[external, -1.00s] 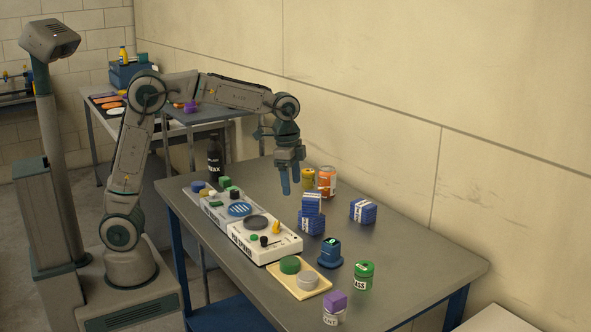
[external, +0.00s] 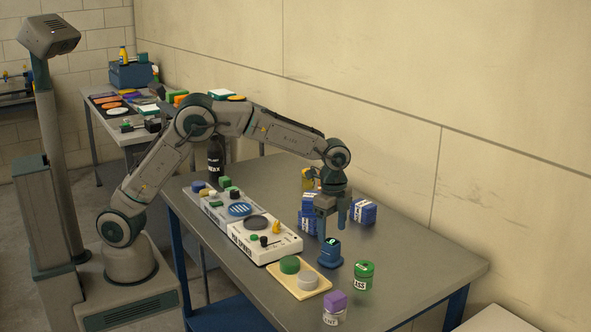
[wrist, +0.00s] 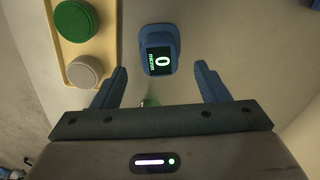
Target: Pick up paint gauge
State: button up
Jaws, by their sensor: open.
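The paint gauge (external: 330,253) is a small blue device with a dark, lit display, standing on the grey table (external: 420,258). In the wrist view the gauge (wrist: 159,50) shows its display reading 0 and lies ahead of the fingers, about midway between them. My gripper (external: 340,232) is open and empty, with its fingers pointing down above the gauge in the external view. The two blue fingers of my gripper (wrist: 160,85) are spread wide in the wrist view, with the gauge beyond their tips.
A yellow tray (external: 312,290) with a green disc and a grey disc stands beside the gauge. A green-lidded jar (external: 364,276) is to its right, and a purple-topped jar (external: 334,308) is nearer the front. Blue boxes (external: 363,211) stand behind. A white machine (external: 265,243) is left.

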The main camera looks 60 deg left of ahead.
aim_at(331, 242)
jog(key=shift+f+p, duration=0.55)
jog(key=shift+f, duration=2.35)
jog(key=c, duration=1.1)
